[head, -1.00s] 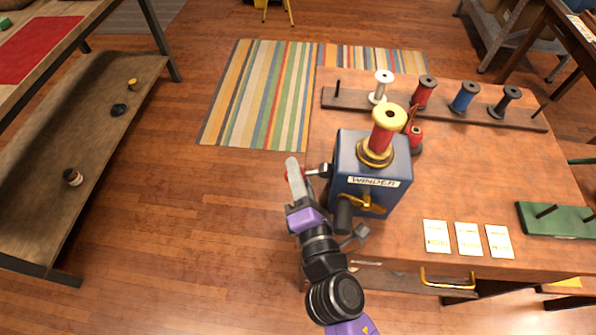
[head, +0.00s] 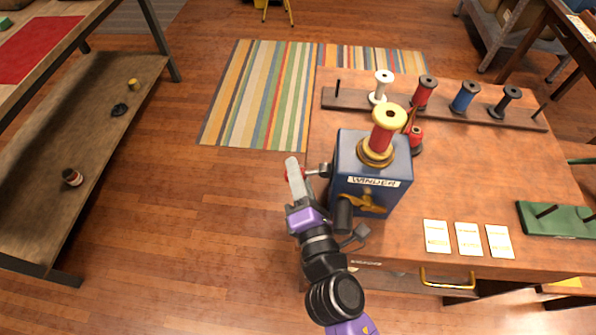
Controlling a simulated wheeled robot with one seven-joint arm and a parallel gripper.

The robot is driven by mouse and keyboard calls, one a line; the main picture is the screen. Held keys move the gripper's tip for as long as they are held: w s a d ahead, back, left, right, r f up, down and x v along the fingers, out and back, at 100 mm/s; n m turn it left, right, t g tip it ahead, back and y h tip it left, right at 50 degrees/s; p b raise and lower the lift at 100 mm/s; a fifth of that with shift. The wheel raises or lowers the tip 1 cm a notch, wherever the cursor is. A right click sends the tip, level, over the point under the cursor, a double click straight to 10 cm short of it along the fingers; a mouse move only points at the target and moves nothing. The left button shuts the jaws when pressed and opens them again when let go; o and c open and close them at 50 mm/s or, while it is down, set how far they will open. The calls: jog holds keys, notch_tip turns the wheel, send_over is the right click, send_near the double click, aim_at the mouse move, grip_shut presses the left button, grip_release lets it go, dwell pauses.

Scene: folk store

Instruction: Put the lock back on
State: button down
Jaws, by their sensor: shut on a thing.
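The blue winder box (head: 345,165) stands on the near left part of the wooden table. A red spool with yellow ends (head: 385,138) sits upright on top of it. A gold piece (head: 362,204) and a black handle (head: 343,214) are on its front. My gripper (head: 293,172) is at the winder's left side, beyond the table edge.
A dark rack (head: 450,111) with several spools stands at the table's back. Three cards (head: 468,239) lie at its front, near a yellow drawer handle (head: 447,278). A green peg board (head: 560,220) is at right. A low shelf (head: 90,130) stands left; floor between is clear.

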jog(key=shift+f+b, duration=0.1)
jog(key=shift+b, duration=0.4)
jog(key=shift+m+t+b, duration=0.3)
jog(key=shift+m+b, duration=0.4)
jog(key=shift+b, duration=0.3)
jog(key=m+b, duration=0.1)
jog(key=b, duration=0.1)
jog(key=r+m+b, duration=0.1)
jog(key=m+t+b, duration=0.1)
jog(key=b, duration=0.1)
jog(key=shift+a+r+b, duration=0.2)
jog(key=shift+r+b, duration=0.05)
jog(key=shift+b, duration=0.05)
jog(key=m+b, duration=0.1)
jog(key=b, duration=0.1)
jog(key=r+m+t+b, duration=0.1)
jog(key=m+b, duration=0.1)
jog(key=shift+r+h+b, duration=0.3)
jog(key=shift+b, duration=0.05)
jog(key=shift+d+r+m+t+h+b, duration=0.15)
jog(key=shift+r+m+t+h+b, duration=0.15)
jog(key=shift+r+m+b, duration=0.5)
jog(key=shift+f, duration=0.2)
